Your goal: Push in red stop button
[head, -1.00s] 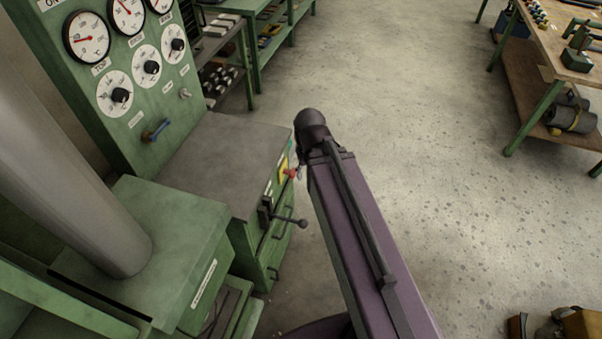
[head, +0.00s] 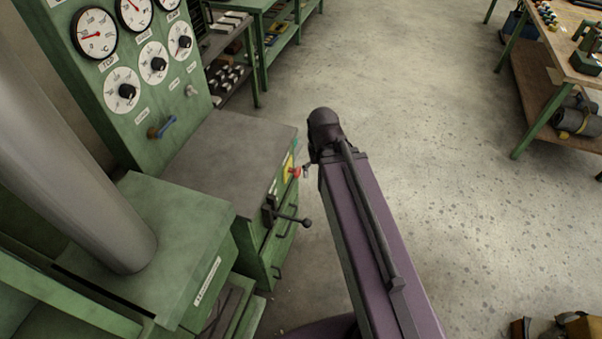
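The red stop button (head: 295,172) sits on a yellow plate (head: 287,168) on the side face of the green machine cabinet, near its top edge. My purple arm reaches up the middle of the head view, its dark joint just right of the button. A small grey part, probably the tip of my gripper (head: 307,170), shows just right of the button with a narrow gap in the picture. The rest of my gripper is hidden behind the arm. Its fingers cannot be made out. Whether the button is pushed in cannot be told.
A black-knobbed lever (head: 305,222) sticks out of the cabinet below the button. The green gauge panel (head: 140,90) with dials and a blue handle stands at left. A workbench (head: 570,60) is at upper right.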

